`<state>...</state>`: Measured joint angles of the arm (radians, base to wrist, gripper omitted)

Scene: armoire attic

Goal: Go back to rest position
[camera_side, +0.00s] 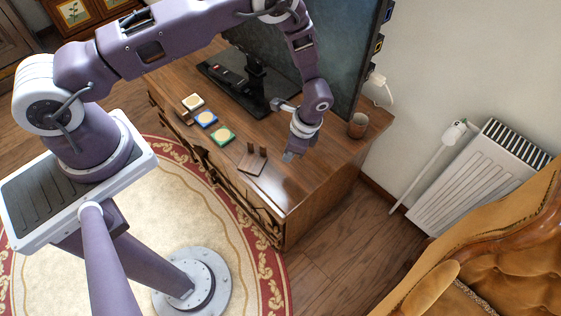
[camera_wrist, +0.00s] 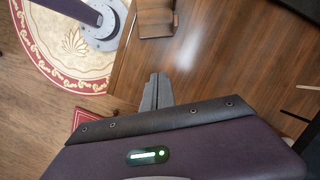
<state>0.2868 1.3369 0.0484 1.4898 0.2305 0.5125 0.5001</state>
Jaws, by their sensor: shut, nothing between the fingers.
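My gripper (camera_side: 290,155) is over the right end of the wooden cabinet top in the side view, pointing down, apart from everything around it. Its two grey fingers (camera_wrist: 157,92) lie together in the wrist view, with nothing between them. Below them in the wrist view is bare wood of the cabinet top (camera_wrist: 215,60). A small wooden stand (camera_side: 252,162) is just left of my gripper; it also shows at the top of the wrist view (camera_wrist: 156,18).
Coasters with white (camera_side: 192,101), blue (camera_side: 206,119) and green (camera_side: 222,135) edges lie in a row on the cabinet (camera_side: 300,182). A black screen (camera_side: 345,50) stands behind my gripper. A cup (camera_side: 358,125) is at the right. An armchair (camera_side: 500,250) and radiator (camera_side: 470,180) stand farther right.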

